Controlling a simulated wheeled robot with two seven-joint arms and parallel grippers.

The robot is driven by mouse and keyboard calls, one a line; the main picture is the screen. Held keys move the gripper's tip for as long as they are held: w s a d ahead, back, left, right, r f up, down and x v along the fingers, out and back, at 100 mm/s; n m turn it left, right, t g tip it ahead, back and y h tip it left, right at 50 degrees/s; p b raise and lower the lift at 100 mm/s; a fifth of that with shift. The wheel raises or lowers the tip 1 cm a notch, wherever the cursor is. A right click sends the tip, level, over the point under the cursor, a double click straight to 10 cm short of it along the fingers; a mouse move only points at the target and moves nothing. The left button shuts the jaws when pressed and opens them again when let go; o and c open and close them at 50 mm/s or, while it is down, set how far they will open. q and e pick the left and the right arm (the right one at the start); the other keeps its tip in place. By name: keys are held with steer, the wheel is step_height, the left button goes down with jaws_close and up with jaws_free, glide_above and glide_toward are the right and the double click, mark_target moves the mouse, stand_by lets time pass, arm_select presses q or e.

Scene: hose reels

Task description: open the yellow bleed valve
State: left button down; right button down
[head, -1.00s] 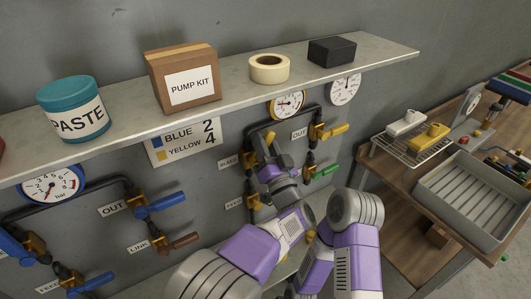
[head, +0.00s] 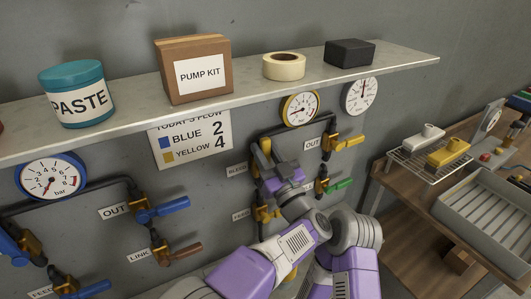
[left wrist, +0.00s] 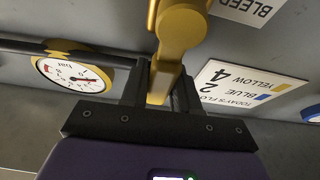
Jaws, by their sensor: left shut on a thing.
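The yellow bleed valve (head: 254,164) is on the grey wall panel, below the yellow-rimmed gauge, beside the BLEED label. Its yellow lever (left wrist: 180,32) fills the top middle of the left wrist view. My left gripper (left wrist: 163,88) is shut on this lever, one dark finger on each side. In the head view my left gripper (head: 268,168) is at the bleed valve and partly hides it. The lever's exact angle is hard to tell there. My right gripper is not in view.
The yellow-rimmed gauge (head: 300,108) hangs above. The yellow OUT valve lever (head: 350,143) and a green lever (head: 338,186) are close on the right, the FEED valve (head: 262,214) below. A shelf (head: 240,100) with a box, jar and tape roll juts out above.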

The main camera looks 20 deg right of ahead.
arm_select(q)
steer(key=c, duration=0.9)
jaws_free()
step_height(320, 180, up, 10)
steer(key=p, duration=0.3)
